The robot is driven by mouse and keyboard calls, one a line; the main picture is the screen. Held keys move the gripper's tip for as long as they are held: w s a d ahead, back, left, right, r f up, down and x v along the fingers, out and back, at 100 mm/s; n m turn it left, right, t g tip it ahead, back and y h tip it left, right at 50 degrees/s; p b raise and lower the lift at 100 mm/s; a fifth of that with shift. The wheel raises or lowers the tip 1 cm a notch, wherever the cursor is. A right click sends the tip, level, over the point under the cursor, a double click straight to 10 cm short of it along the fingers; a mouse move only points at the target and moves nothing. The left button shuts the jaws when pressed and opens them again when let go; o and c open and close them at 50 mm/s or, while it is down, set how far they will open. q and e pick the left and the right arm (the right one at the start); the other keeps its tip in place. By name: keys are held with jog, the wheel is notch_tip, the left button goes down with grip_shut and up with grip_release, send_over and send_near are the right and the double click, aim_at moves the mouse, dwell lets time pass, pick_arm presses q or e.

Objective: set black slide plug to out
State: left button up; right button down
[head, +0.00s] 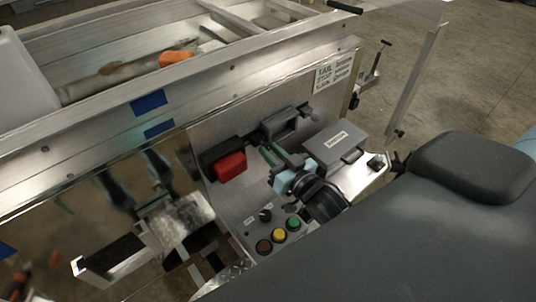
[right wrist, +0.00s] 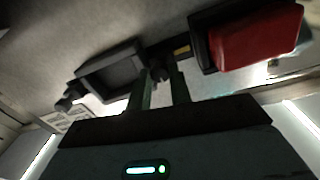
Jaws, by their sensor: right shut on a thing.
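A dark grey slide fitting with an open frame (head: 281,124) is mounted on the metal panel, with a small knob at its far end. It also shows in the right wrist view (right wrist: 108,68), left of the fingers. My right gripper (head: 268,153) reaches the panel just below this fitting. In the right wrist view its two fingers (right wrist: 161,82) are closed around a small black knob, the black slide plug (right wrist: 160,74), at the fitting's near end. The fingers hide much of the plug. My left gripper is not in view.
A red block (head: 231,167) in a black housing sits close left of the right gripper. A grey labelled box (head: 336,146) stands to its right. Red, yellow (head: 278,235) and green buttons and a black dial (head: 265,215) lie below. A trailer rail runs behind.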

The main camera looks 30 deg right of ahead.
jog(key=c, duration=1.6)
grip_release()
jog(key=shift+d, duration=0.2)
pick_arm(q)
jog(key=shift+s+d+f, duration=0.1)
pick_arm(e)
jog(key=shift+o, duration=0.3)
jog(key=shift+d, duration=0.1)
jog(key=shift+s+f, duration=0.1)
jog(key=shift+s, duration=0.15)
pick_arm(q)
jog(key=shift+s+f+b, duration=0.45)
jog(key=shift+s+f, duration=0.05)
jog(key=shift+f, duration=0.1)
pick_arm(e)
jog(key=s, duration=0.7)
jog(key=shift+s+d, duration=0.15)
jog(key=shift+d, duration=0.15)
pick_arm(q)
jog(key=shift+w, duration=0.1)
